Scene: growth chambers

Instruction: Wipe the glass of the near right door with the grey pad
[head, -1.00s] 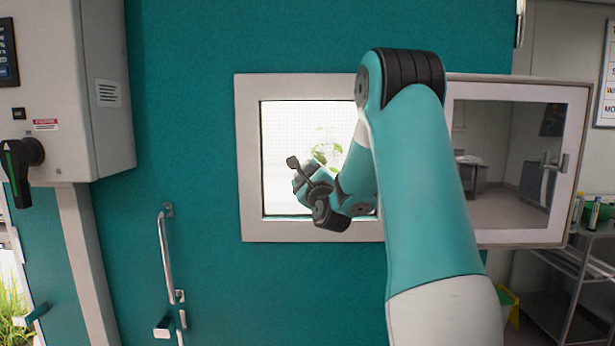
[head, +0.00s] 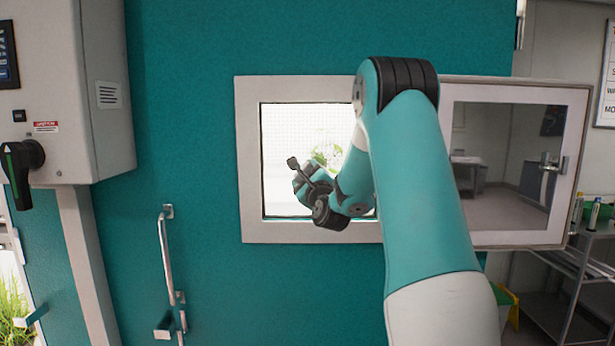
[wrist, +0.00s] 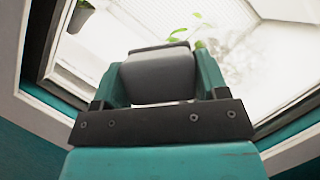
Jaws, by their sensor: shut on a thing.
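My gripper (wrist: 157,62) is shut on the grey pad (wrist: 160,80), which sits between its two teal fingers in the wrist view. In the head view my gripper (head: 304,180) is in front of a bright white-framed window (head: 248,160) in a teal door. The pad is hidden there by the wrist. A hinged pane door (head: 500,150) with a white frame and a handle stands swung out to the right. Whether the pad touches any glass, I cannot tell.
A green plant (head: 326,152) shows behind the window. A long metal handle (head: 166,260) is at left on the teal door. A grey control box (head: 70,90) projects at the left. A shelf rack (head: 570,290) stands at the right.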

